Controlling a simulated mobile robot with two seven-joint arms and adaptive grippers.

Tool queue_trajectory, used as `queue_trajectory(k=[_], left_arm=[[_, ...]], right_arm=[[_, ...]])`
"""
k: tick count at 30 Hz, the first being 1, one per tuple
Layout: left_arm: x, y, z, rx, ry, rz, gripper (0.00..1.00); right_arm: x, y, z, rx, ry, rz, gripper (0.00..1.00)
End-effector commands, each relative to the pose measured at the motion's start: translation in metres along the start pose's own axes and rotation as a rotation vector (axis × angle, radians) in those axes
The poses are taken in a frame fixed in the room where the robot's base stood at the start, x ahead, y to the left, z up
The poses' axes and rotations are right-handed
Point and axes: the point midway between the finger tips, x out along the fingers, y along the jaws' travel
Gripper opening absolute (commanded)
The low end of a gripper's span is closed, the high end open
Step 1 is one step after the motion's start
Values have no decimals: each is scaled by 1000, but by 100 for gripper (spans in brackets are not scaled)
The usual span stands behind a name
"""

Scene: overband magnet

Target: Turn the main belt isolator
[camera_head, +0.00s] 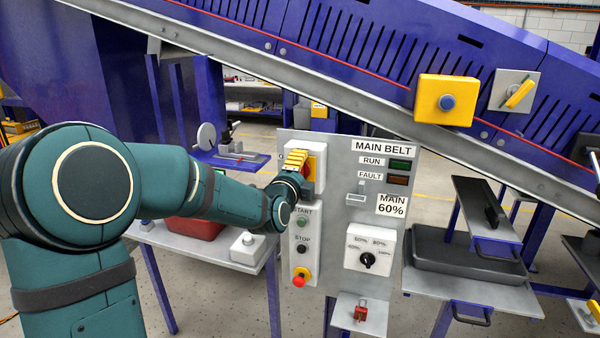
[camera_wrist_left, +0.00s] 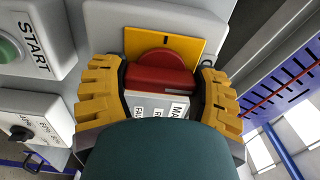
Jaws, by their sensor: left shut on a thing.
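The main belt isolator is a red rotary handle on a yellow plate (camera_head: 318,152) at the upper left of the grey MAIN BELT panel (camera_head: 340,240). In the left wrist view, the red handle (camera_wrist_left: 160,72) sits between the two yellow ridged fingers, with the yellow plate (camera_wrist_left: 188,46) behind it. My left gripper (camera_head: 302,162) is shut on the handle; it also shows in the left wrist view (camera_wrist_left: 160,90). In the head view the gripper hides most of the handle. My right gripper is not in view.
Below the isolator are a green start button (camera_head: 301,222), a black stop button (camera_head: 302,249) and a red emergency stop (camera_head: 300,277). A speed selector (camera_head: 367,260) is to their right. A yellow box with a blue button (camera_head: 446,102) is on the conveyor frame.

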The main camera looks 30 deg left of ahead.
Motion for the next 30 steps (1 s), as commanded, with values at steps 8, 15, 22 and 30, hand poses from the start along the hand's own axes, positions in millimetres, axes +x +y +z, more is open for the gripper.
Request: queue_trajectory(k=[8,15,22,30], left_arm=[[0,1,0,-1,1,3,99],[-5,0,0,-1,0,1,99],[-42,0,0,-3,0,1,99],[-95,0,0,-3,0,2,99]], right_arm=[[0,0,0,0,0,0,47],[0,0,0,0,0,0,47],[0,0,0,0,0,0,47],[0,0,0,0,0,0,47]])
